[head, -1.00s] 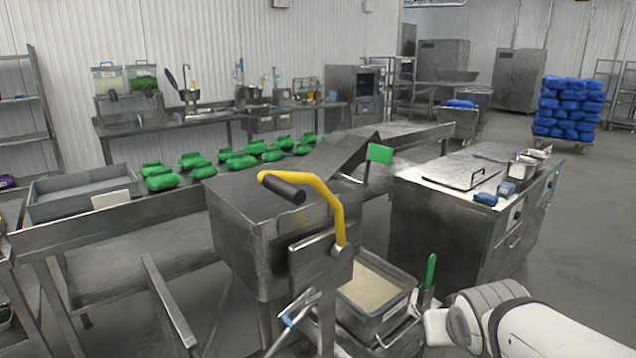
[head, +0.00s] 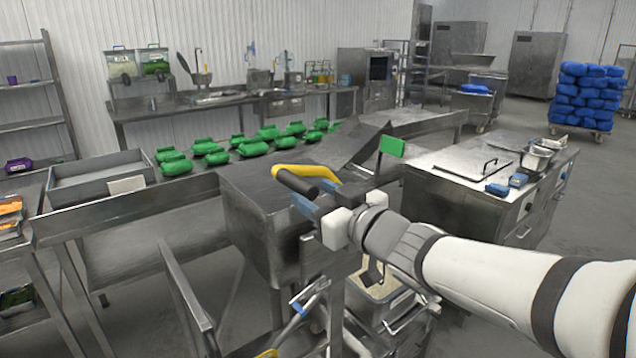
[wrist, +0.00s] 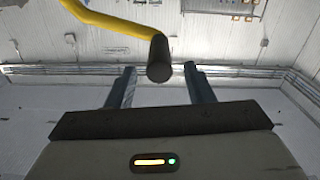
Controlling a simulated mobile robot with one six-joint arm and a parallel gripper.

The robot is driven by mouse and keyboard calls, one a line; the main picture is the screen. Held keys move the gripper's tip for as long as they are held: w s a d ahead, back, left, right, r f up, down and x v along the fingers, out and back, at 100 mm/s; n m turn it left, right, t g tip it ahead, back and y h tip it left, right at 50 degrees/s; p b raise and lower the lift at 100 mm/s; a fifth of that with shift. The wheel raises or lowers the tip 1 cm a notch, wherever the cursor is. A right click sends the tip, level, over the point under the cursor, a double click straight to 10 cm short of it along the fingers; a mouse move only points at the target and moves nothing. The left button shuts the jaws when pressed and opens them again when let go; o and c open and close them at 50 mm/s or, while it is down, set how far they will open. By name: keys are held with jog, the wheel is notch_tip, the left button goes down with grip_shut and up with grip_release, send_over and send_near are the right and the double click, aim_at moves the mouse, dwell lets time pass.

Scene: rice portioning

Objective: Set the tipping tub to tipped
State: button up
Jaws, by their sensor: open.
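The tipping tub (head: 255,225) is a steel box at the centre of the head view. Its yellow lever (head: 300,170) ends in a black grip (head: 297,182). My gripper (head: 318,196) is open at the lever, with blue fingers beside the grip. In the wrist view the grip (wrist: 159,62) shows end-on between my two spread fingers (wrist: 162,84), with gaps on both sides. The yellow lever (wrist: 112,22) runs off to the upper left there. My gripper and arm hide the lever's lower end and pivot.
A tub of rice (head: 378,284) stands low beside the tipping tub, partly behind my arm. Several green bags (head: 220,157) lie on the conveyor behind. A green flag (head: 391,146) stands at the tub's right. A steel cabinet (head: 465,195) is at right, with open floor beyond.

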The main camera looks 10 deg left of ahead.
aim_at(298, 184)
jog(key=x, duration=0.6)
jog(key=shift+w+a, duration=0.1)
jog(key=shift+w, duration=0.05)
grip_shut()
dwell(0.4)
